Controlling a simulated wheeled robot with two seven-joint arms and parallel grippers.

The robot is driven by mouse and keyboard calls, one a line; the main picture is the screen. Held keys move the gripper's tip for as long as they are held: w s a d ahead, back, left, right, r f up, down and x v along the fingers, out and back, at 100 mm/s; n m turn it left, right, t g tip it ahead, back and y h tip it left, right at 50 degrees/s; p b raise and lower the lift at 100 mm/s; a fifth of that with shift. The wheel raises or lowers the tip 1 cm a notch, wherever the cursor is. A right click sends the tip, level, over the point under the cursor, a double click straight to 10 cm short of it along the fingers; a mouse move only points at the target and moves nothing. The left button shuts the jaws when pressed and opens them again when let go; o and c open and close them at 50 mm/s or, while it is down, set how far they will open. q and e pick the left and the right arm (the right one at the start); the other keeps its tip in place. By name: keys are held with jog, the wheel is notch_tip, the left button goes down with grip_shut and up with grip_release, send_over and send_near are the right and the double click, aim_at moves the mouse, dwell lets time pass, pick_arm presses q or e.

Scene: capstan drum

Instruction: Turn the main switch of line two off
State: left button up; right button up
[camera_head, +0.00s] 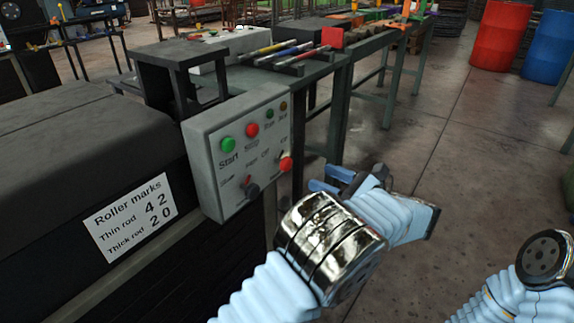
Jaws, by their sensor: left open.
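A light grey control box (209,165) is fixed beside the dark machine. Its face has a green button (228,145) labelled Start, a red button (252,130), a black rotary knob (251,191) low down and a red knob (285,164) at the right edge. Small lettering by the knobs is too blurred to read surely; I cannot tell which one is line two's main switch. My left gripper (331,180) is open and empty, to the right of the box and apart from the red knob, with its blue fingers towards the box. My right gripper is outside the picture.
A white sign (131,216) with roller marks is on the machine's front. A dark stand (180,55) is behind the box. A bench with several coloured-handled tools (275,48) runs back. Red (501,36) and blue (549,46) barrels stand far right. The floor (440,140) is clear.

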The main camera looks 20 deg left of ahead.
aim_at(289, 164)
pick_arm(q)
jog(key=x, duration=1.1)
jog(key=shift+a+f, duration=0.1)
jog(key=shift+a, duration=0.25)
jog(key=c, duration=1)
